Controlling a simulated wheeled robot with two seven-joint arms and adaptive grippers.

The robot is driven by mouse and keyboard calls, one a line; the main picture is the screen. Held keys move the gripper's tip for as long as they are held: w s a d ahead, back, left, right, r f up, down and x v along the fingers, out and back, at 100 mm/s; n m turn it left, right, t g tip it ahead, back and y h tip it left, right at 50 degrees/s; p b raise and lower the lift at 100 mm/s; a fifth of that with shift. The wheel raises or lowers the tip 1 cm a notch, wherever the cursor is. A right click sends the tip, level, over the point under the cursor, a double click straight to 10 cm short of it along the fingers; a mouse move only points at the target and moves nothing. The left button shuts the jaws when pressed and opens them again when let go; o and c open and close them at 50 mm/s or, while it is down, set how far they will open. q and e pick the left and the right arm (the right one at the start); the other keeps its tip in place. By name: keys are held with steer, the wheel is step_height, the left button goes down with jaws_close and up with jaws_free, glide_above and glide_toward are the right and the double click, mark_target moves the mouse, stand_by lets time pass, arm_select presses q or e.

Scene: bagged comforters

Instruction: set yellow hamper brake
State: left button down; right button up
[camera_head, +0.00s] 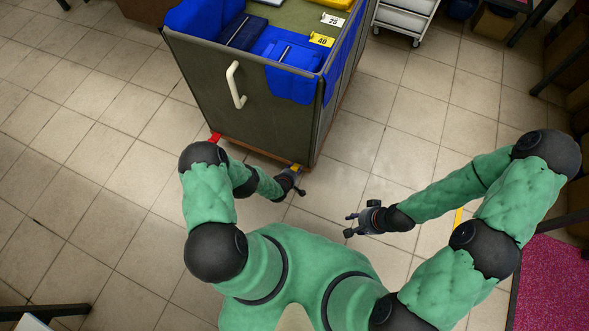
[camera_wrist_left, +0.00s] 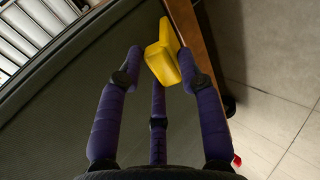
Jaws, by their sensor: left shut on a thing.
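The hamper (camera_head: 215,95) is a tall dark grey bin with a white handle on its near side. Its yellow brake pedal (camera_head: 295,168) sticks out low at the near right corner. In the left wrist view the yellow brake pedal (camera_wrist_left: 163,56) lies between the fingertips. My left gripper (camera_head: 297,182) is at this pedal, its purple fingers shut on it; it also shows in the left wrist view (camera_wrist_left: 160,68). A red pedal (camera_head: 215,137) shows at the hamper's near left corner. My right gripper (camera_head: 349,225) is open and empty above the floor, right of the hamper.
A pink-topped surface (camera_head: 552,285) is at lower right. Tiled floor is clear on the left.

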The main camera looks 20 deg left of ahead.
arm_select(q)
steer(key=shift+s+a+f+t, duration=0.1)
steer(key=shift+s+f+t, duration=0.3)
steer(key=shift+t, duration=0.45)
steer(key=shift+s+a+f+t, duration=0.1)
steer(key=shift+s+f+t, duration=0.1)
steer(key=shift+f+t, duration=0.45)
steer(key=shift+s+a+f+t, duration=0.1)
steer(key=shift+s+f+t, duration=0.2)
steer(key=shift+t, duration=0.7)
steer(key=shift+s+f+t, duration=0.1)
steer(key=shift+t, duration=0.2)
steer(key=shift+d, duration=0.1)
steer(key=c, duration=0.9)
jaws_free()
steer(key=shift+s+d, duration=0.1)
steer(key=s, duration=0.4)
steer(key=s+r, duration=0.1)
steer(key=s, duration=0.2)
steer(key=s+r, duration=0.1)
steer(key=s, duration=0.3)
steer(key=shift+s+a+r, duration=0.15)
steer(key=shift+s+a, duration=0.05)
steer(key=shift+s, duration=0.15)
